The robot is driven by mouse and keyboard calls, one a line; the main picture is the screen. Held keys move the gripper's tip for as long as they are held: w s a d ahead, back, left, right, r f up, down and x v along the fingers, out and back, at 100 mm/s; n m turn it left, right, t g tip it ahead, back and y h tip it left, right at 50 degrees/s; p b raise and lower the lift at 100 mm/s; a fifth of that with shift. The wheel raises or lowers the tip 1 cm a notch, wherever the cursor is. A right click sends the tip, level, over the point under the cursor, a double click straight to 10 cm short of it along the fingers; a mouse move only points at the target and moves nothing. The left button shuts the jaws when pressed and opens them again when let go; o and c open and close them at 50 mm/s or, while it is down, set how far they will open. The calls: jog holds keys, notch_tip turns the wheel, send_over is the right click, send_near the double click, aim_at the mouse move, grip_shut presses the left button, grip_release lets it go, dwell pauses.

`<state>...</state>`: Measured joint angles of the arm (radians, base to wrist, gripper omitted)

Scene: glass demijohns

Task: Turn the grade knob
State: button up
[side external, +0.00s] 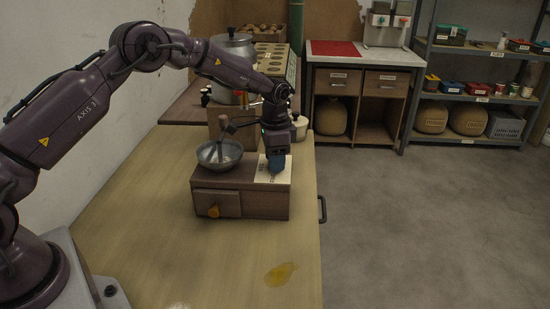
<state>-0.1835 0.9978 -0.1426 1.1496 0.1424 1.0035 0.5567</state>
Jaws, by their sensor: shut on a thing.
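A brown wooden grinder box (250,203) stands on the table, with a metal bowl (219,155) and a crank handle on top. An orange knob (214,211) is on its front drawer. A pale marked plate (262,172) lies on the right of the box top. My gripper (275,168) points down onto this plate, its jaws closed on the grade knob. The fingers hide most of the knob, so its setting cannot be read.
A yellow puddle (281,273) lies on the wooden table (150,215) near its front right. A metal pot (231,60) and a small pale cup (299,128) stand behind the box. The table's left and front are otherwise clear.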

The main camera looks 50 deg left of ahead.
jog(key=shift+r, duration=0.1)
dwell(0.3)
jog(key=o, duration=0.9)
notch_tip(320, 180, up, 13)
jog(key=shift+f, duration=0.1)
